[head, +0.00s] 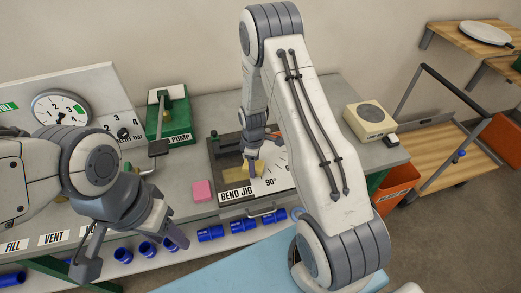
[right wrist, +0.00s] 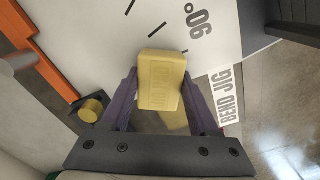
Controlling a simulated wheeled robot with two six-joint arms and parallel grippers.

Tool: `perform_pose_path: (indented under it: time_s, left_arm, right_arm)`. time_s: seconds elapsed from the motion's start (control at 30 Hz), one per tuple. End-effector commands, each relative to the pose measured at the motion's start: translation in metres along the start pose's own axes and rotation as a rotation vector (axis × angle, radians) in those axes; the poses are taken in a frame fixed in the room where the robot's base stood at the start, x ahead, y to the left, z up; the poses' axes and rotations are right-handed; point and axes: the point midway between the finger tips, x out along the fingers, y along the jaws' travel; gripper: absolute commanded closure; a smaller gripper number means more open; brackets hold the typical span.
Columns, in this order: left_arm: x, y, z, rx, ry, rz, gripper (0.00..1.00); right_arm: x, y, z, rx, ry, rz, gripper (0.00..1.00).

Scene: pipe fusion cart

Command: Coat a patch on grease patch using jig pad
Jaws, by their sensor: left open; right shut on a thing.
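My right gripper (right wrist: 163,98) is shut on a yellow block with raised lettering, the jig pad (right wrist: 162,80), seen between its fingers in the right wrist view. In the head view my right gripper (head: 252,167) is low over the bend jig (head: 236,207), left of its 90° mark. A dull yellow area, seemingly the grease patch (right wrist: 173,121), shows just below the pad in the right wrist view, partly hidden. I cannot tell whether the pad touches the plate. My left gripper (head: 132,255) is open and empty at the lower left.
A pink block (head: 202,190) lies left of the jig. Several blue fittings (head: 210,233) line the front ledge. A green pump (head: 172,118) stands behind, and a cream box (head: 370,120) stands at the right. An orange bin (head: 395,187) is beside the cart.

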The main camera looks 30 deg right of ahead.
Motion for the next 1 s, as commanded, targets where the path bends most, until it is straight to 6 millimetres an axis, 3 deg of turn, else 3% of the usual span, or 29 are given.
perform_pose_path:
  time_s: [0.13, 0.7, 1.0]
  left_arm:
    - [-0.012, 0.001, -0.001, 0.001, 0.000, 0.000, 0.50]
    - [-0.050, 0.004, -0.003, 0.008, 0.000, 0.000, 0.50]
    - [-0.054, 0.004, -0.003, 0.009, 0.000, 0.000, 0.50]
  right_arm:
    - [-0.024, 0.001, -0.002, -0.006, 0.002, 0.003, 0.83]
    - [-0.074, -0.004, -0.010, -0.019, 0.000, 0.000, 0.83]
    - [-0.081, -0.004, -0.011, -0.021, -0.001, -0.001, 0.83]
